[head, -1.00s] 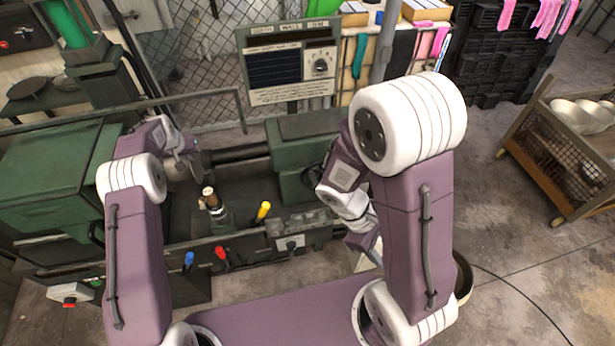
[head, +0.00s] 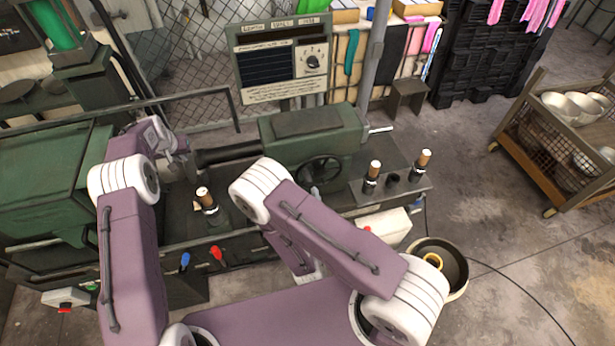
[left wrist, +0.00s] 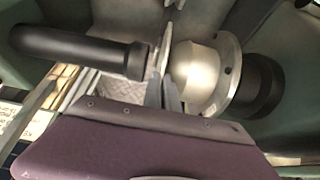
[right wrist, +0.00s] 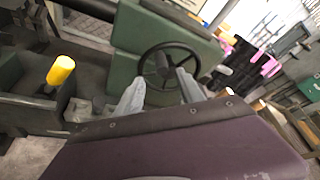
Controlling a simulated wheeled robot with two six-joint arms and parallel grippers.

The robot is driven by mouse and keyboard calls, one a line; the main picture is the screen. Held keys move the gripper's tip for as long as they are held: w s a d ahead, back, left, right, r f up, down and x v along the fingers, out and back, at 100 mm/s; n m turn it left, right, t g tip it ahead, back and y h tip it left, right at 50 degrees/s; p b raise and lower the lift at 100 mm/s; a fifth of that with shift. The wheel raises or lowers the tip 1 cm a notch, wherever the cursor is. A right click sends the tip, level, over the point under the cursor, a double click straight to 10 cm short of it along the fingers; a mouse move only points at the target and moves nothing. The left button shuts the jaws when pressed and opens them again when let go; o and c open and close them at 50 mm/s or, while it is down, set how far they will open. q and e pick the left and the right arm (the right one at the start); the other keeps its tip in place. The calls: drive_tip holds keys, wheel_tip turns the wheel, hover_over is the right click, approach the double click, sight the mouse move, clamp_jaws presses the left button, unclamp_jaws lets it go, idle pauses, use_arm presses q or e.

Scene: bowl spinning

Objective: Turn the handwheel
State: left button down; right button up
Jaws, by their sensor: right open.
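The handwheel (head: 320,170) is a dark, spoked wheel on the front of the green tailstock (head: 318,135). In the right wrist view the handwheel (right wrist: 157,73) lies just beyond the fingertips of my right gripper (right wrist: 160,84), which is open and empty. My right forearm mostly hides that gripper in the head view. My left gripper (head: 180,154) is at the headstock end. In the left wrist view its fingers are shut on the edge of a thin metal disc (left wrist: 163,57), between the black tailstock spindle (left wrist: 80,52) and the silver rounded former (left wrist: 196,75).
Wooden-topped posts (head: 374,170) stand on the machine's right end. A yellow-handled lever (right wrist: 61,70) shows left of my right gripper. A round bin (head: 455,262) stands on the floor at right. A cart with bowls (head: 566,106) is farther right, with open floor before it.

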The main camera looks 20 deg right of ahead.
sight(307, 177)
drive_tip(key=x, duration=1.1)
drive_tip(key=shift+w+d+f, duration=0.1)
drive_tip(key=shift+w+d, duration=0.05)
drive_tip(key=shift+w, duration=0.2)
clamp_jaws()
idle(0.7)
